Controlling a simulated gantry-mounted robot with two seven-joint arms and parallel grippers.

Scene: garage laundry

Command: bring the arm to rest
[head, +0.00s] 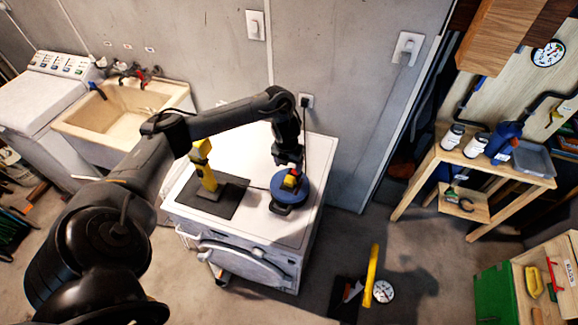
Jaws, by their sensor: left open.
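My left arm reaches in from the left side of the head view and bends down over the white front-loading machine (235,225). My left gripper (290,172) points downward just above a blue round item (302,195) on the machine's top. The jaws are open. A small yellow piece (290,182) shows at the middle of the blue item, close under the fingers; I cannot tell whether they touch it. A black part (282,209) sticks out at the blue item's front. My right gripper is not in view.
A yellow upright tool (205,168) stands on a dark mat (222,205), left of the gripper. A utility sink (125,115) and washer are at the left. A wooden bench (460,160) with bottles stands at the right. A yellow-handled item (371,275) is on the floor.

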